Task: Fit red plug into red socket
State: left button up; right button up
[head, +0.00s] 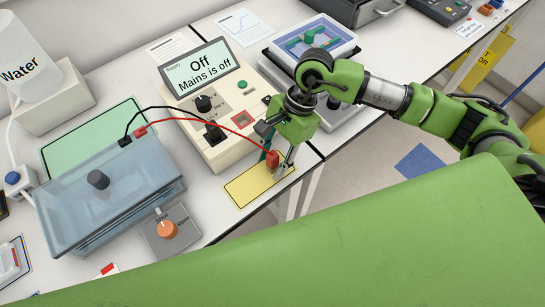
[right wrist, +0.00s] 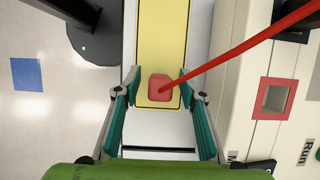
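The red plug (head: 273,158) stands over the yellow mat at the bench's front edge, with its red cable running left to the clear-lidded tank (head: 95,195). In the right wrist view the plug (right wrist: 160,88) sits between the fingertips of my right gripper (right wrist: 159,82), with a visible gap on each side. My right gripper (head: 281,157) is open around the plug, low at the mat. The red-framed square socket (head: 239,100) is on the power supply's sloping face; it also shows in the right wrist view (right wrist: 275,97). My left gripper is not in view.
The power supply (head: 223,141) stands just left of the gripper, its screen reading "Off, Mains is off". A black cable also joins it to the tank. The yellow mat (head: 246,191) is otherwise bare. A blue tray device (head: 312,38) stands behind my right arm.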

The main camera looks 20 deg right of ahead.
aim_at(273, 156)
jog(key=shift+c, duration=0.9)
grip_shut()
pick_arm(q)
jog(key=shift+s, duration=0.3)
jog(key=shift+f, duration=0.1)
pick_arm(e)
jog(key=shift+r+b, duration=0.4)
jog(key=shift+b, duration=0.15)
jog(key=r, duration=0.1)
jog(key=b, duration=0.1)
jog(key=r, duration=0.1)
jog(key=shift+s+d+r+b, duration=0.1)
jog(key=shift+s+r+b, duration=0.15)
jog(key=shift+r+b, duration=0.1)
pick_arm(q)
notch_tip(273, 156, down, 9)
jog(key=b, duration=0.6)
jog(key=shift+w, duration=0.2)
pick_arm(e)
jog(key=s+d+r, duration=0.2)
jog(key=s+r, duration=0.7)
jog(key=s, duration=0.4)
jog(key=shift+d+r, duration=0.2)
jog(key=shift+d, duration=0.05)
